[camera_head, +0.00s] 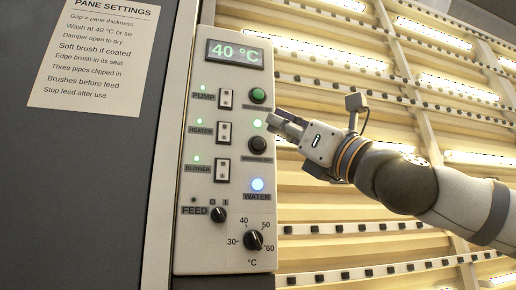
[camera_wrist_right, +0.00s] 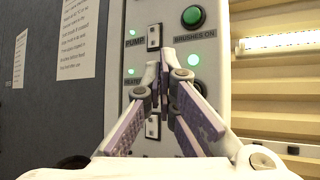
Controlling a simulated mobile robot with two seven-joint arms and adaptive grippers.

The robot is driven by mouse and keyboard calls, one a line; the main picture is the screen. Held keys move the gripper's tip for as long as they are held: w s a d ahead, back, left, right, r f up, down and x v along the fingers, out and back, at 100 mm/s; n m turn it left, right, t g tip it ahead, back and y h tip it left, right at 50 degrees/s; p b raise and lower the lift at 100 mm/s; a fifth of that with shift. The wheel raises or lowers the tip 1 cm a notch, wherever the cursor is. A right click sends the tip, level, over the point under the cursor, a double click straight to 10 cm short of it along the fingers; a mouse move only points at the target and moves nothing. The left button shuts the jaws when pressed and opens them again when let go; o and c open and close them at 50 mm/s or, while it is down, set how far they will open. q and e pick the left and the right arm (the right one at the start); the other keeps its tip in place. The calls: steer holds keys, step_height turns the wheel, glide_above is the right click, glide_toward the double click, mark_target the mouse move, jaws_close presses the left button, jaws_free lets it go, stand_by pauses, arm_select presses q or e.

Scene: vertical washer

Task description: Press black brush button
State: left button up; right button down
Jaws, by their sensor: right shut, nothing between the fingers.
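The black brush button (camera_head: 257,145) is a round knob-like button on the right side of the light control panel (camera_head: 225,255), below the green button (camera_head: 258,96) and a lit green lamp (camera_head: 257,124). In the wrist view the black button (camera_wrist_right: 201,88) is partly hidden behind a finger. My right gripper (camera_head: 272,118) is shut and empty, with its tips close to the panel's right edge, a little above and right of the black button. In the wrist view its tips (camera_wrist_right: 167,56) point at the panel. I cannot tell whether they touch it. My left gripper is not in view.
Pump, heater and blower switches (camera_head: 224,132) have lit green lamps beside them. A lit blue-white water button (camera_head: 257,184), a feed knob (camera_head: 218,214) and a temperature dial (camera_head: 253,240) sit lower. The display (camera_head: 235,54) reads 40 °C. Slatted machinery with roller rows (camera_head: 340,228) lies to the right.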

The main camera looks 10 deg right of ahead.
mark_target(258, 144)
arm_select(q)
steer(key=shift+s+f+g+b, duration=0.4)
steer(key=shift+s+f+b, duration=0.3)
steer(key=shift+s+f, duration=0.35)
arm_select(e)
steer(key=w, duration=0.6)
steer(key=shift+a, duration=0.1)
steer(key=shift+w+f, duration=0.15)
steer(key=shift+w, duration=0.2)
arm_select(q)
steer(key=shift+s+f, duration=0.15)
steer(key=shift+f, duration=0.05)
